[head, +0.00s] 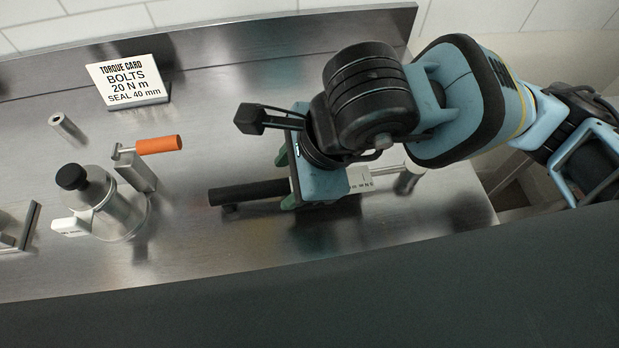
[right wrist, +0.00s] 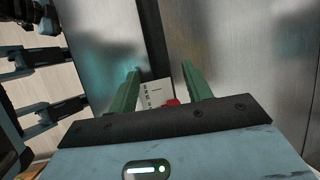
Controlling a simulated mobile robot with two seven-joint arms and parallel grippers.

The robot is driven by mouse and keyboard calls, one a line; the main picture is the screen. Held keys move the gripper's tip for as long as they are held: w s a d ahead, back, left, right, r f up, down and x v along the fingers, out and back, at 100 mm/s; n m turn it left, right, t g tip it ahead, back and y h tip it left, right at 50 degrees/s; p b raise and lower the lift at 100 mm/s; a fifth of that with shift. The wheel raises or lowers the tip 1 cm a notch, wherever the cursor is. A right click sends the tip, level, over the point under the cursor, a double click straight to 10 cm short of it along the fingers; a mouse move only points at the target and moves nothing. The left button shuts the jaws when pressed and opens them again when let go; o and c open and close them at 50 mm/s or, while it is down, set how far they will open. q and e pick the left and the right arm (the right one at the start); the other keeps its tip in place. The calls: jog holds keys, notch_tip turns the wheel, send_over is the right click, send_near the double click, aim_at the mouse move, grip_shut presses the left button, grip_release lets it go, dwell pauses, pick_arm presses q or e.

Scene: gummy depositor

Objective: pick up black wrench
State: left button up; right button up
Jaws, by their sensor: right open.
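The black wrench lies across the right part of the steel bench in the head view, its black handle (head: 247,191) pointing left. A white marked section (head: 360,180) shows right of my gripper. My right gripper (head: 287,181) is low over the wrench's middle, with green fingers on its far and near sides, and hides that part. In the right wrist view my open right gripper (right wrist: 160,67) shows a white marked label (right wrist: 155,92) and a red spot between its fingers. I cannot tell whether the fingers touch the wrench. My left gripper is not seen.
A metal canister (head: 122,213) with a black knob (head: 71,177) and an orange handle (head: 159,145) stand left of the wrench. A torque card (head: 128,80) stands at the back. A short metal cylinder (head: 407,180) stands by the wrench's right end. The front bench is clear.

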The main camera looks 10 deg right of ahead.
jog(key=shift+x, duration=1.4)
jog(key=shift+c, duration=0.3)
jog(key=shift+r, duration=0.1)
grip_shut()
